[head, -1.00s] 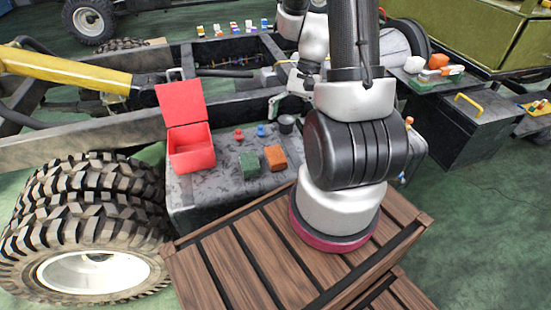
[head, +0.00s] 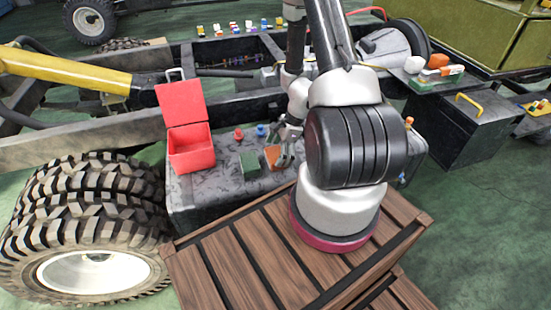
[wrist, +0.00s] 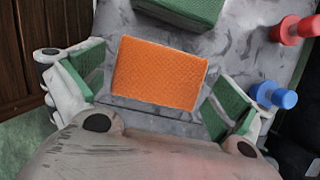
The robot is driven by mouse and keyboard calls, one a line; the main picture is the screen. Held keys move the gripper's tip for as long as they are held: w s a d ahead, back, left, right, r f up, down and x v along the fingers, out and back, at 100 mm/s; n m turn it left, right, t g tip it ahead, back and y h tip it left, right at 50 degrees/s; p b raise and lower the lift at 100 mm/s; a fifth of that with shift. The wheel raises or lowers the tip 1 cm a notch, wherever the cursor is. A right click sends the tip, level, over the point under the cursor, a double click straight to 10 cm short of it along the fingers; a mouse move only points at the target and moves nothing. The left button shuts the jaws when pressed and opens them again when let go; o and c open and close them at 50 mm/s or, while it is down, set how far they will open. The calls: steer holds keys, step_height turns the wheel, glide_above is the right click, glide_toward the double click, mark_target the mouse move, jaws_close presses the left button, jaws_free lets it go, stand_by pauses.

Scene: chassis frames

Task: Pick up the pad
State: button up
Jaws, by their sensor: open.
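An orange block-shaped pad (wrist: 159,73) with a textured top lies on the grey metal surface in the wrist view. In the head view the orange pad (head: 271,154) is partly covered by my gripper (head: 287,150). In the wrist view my gripper (wrist: 155,92) is open, with one green-lined finger to the left of the orange pad and one to the right. Both fingers look apart from it. A green pad (wrist: 185,8) lies just beyond the orange one, and it also shows in the head view (head: 250,164).
A red open box (head: 191,150) stands left on the same dark bench (head: 215,199). A red knobbed piece (wrist: 296,29) and a blue one (wrist: 273,95) are right of the pads in the wrist view. A wooden slatted crate (head: 235,262) is in front.

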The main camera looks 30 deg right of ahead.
mark_target(275, 154)
steer(key=shift+x, duration=0.75)
steer(key=c, duration=0.9)
steer(key=shift+o, duration=0.2)
steer(key=shift+r, duration=0.15)
step_height(275, 154, up, 10)
steer(key=shift+f, duration=0.1)
